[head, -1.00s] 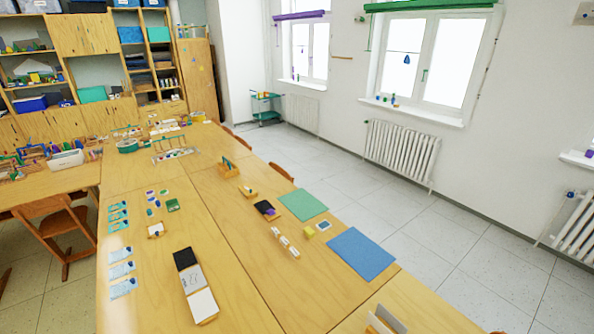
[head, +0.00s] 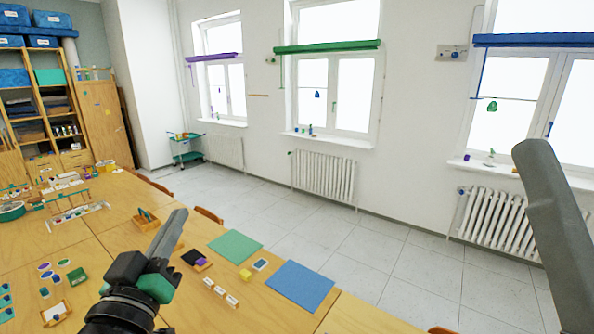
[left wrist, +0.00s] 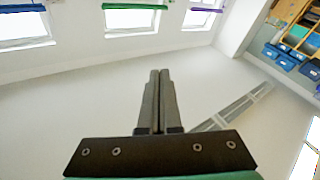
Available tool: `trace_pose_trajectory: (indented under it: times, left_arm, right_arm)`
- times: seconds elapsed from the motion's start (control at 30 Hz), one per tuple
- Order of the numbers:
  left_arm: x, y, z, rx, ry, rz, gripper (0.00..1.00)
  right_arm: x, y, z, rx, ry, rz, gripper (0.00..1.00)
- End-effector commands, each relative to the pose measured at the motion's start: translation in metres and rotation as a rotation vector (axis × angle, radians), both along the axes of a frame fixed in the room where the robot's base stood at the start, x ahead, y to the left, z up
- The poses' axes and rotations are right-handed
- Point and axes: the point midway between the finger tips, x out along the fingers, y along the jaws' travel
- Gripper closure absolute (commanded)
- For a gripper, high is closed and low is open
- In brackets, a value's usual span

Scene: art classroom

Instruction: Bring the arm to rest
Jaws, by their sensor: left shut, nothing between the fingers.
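My left gripper (head: 168,232) rises from the bottom of the head view, in front of the long wooden table, pointing up and to the right. Its fingers are together with nothing between them. In the left wrist view the two fingers (left wrist: 159,100) lie side by side and shut, with the pale wall and ceiling behind them. A grey link of my own arm (head: 556,220) stands at the right of the head view. My right gripper does not show.
The wooden table (head: 110,245) carries a green mat (head: 235,246), a blue mat (head: 300,285) and small blocks. Shelves (head: 40,110) stand at the left. Windows and radiators (head: 324,177) line the far wall. The tiled floor (head: 390,270) between is clear.

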Motion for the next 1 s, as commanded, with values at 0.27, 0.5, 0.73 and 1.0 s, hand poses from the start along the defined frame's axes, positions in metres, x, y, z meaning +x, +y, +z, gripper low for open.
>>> trace_pose_trajectory:
  times: [0.27,0.5,0.73,1.0]
  left_arm:
    - [-0.151,-0.016,0.139,0.111,-0.494,0.012,1.00]
    - [-0.193,-0.016,0.238,0.224,-0.611,0.078,1.00]
    - [-0.192,-0.015,0.307,0.223,-0.608,0.078,1.00]
    - [-0.192,-0.015,0.312,0.222,-0.607,0.077,1.00]
  right_arm:
    - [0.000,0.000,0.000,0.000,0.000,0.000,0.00]
    - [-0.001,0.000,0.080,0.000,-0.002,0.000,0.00]
    - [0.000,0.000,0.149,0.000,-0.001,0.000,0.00]
    - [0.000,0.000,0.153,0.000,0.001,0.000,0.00]
